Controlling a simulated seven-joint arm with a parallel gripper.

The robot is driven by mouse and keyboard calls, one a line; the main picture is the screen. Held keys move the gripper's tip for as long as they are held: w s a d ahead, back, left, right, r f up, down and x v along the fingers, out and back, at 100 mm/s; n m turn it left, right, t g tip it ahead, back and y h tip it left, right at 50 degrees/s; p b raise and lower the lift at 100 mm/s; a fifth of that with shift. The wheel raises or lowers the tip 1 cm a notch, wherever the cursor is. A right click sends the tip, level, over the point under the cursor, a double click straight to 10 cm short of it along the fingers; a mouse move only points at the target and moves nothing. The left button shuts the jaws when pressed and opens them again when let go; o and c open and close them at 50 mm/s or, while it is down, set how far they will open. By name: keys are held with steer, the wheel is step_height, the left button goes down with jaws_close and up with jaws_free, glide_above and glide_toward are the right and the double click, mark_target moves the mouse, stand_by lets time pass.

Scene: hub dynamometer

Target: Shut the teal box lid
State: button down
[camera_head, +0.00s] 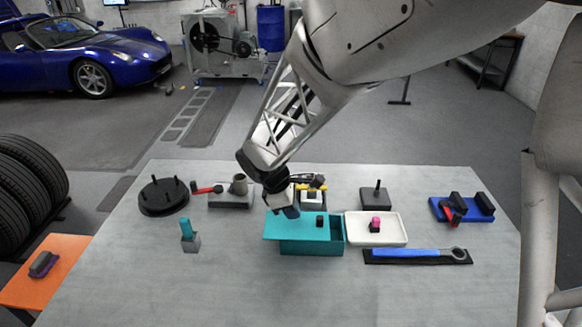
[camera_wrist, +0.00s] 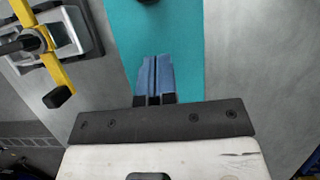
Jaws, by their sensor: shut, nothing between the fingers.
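My gripper (camera_head: 290,212) is at the lid's back left part, left of the knob. In the wrist view, the shut, empty blue fingers (camera_wrist: 153,78) lie over the teal lid (camera_wrist: 175,30). I cannot tell whether they touch it.
A white tray (camera_head: 396,239) with a pink-topped piece stands close right of the box. A blue wrench (camera_head: 405,253) lies on a black mat nearby. A yellow-barred fixture (camera_wrist: 62,72) stands behind the box. The table left and front is mostly clear.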

mark_target(321, 218)
steer(key=shift+d+f, duration=0.15)
steer(key=shift+d, duration=0.9)
steer(key=shift+d+f, duration=0.1)
steer(key=shift+d, duration=0.95)
steer(key=shift+d, duration=0.1)
steer(key=shift+d, duration=2.35)
steer(key=shift+a, duration=0.1)
steer(key=shift+a, duration=0.75)
steer(key=a, duration=0.2)
steer(key=shift+a+r, duration=0.25)
steer(key=shift+a, duration=0.1)
steer(key=v, duration=0.9)
steer(key=shift+r, duration=0.3)
